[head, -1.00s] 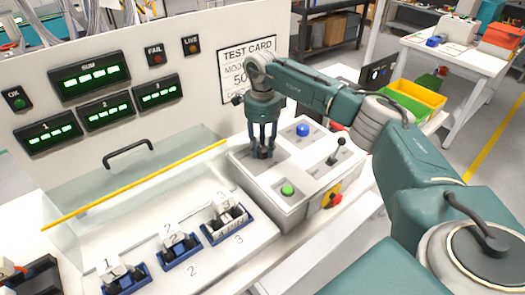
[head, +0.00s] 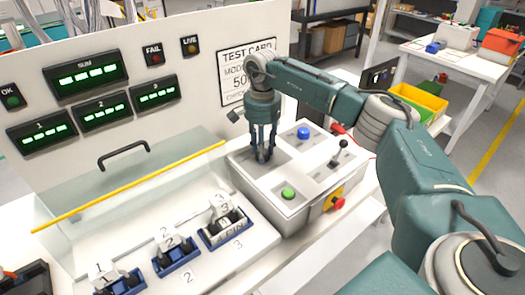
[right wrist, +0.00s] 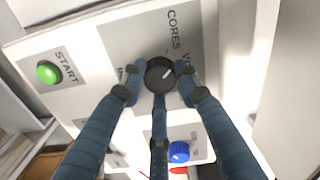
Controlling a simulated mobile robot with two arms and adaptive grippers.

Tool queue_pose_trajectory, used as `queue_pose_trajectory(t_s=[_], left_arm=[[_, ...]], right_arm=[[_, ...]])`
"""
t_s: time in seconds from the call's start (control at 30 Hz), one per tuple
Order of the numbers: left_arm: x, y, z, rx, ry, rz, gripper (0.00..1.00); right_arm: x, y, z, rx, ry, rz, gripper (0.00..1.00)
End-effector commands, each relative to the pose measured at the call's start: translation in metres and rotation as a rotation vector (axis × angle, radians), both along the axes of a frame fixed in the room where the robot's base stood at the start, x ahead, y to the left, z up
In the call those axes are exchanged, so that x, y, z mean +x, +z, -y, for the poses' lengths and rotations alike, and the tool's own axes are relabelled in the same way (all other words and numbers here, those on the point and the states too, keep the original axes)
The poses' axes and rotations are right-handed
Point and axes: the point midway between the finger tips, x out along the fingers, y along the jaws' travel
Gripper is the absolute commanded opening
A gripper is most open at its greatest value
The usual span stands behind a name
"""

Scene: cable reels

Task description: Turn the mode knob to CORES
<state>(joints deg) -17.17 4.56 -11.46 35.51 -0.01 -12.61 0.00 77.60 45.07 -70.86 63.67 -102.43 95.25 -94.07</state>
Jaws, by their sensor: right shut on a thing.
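The black mode knob (right wrist: 154,80) sits on a grey plate of the control box in the right wrist view. Its white line points to the upper right, roughly between the CORES label (right wrist: 173,30) and a partly hidden label starting with V (right wrist: 187,65). Another label left of the knob is mostly covered by a finger. My right gripper (right wrist: 160,77) has its three blue fingers shut around the knob. In the head view my right gripper (head: 264,157) points down at the box, and its fingers mostly hide the knob. My left gripper is not in view.
Blue numbered holders (head: 178,262) stand to the left. A TEST CARD panel (head: 248,70) rises behind.

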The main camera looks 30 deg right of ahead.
Motion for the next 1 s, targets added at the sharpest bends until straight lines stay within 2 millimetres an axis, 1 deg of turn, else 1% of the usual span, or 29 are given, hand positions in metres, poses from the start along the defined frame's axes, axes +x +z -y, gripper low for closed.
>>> queue_pose_trajectory(t_s=[0.2,0.5,0.73,1.0], left_arm=[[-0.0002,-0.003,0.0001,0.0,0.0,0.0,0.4],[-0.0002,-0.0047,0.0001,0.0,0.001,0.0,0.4],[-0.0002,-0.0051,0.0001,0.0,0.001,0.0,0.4],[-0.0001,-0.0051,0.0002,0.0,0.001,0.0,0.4]], right_arm=[[0.001,0.0008,-0.0002,0.001,0.175,0.004,0.05],[0.001,0.0011,-0.0004,0.001,0.331,0.004,0.05],[0.0011,0.0013,-0.0003,0.001,0.381,0.004,0.05],[0.0011,0.0014,-0.0003,0.001,0.39,0.004,0.05]])
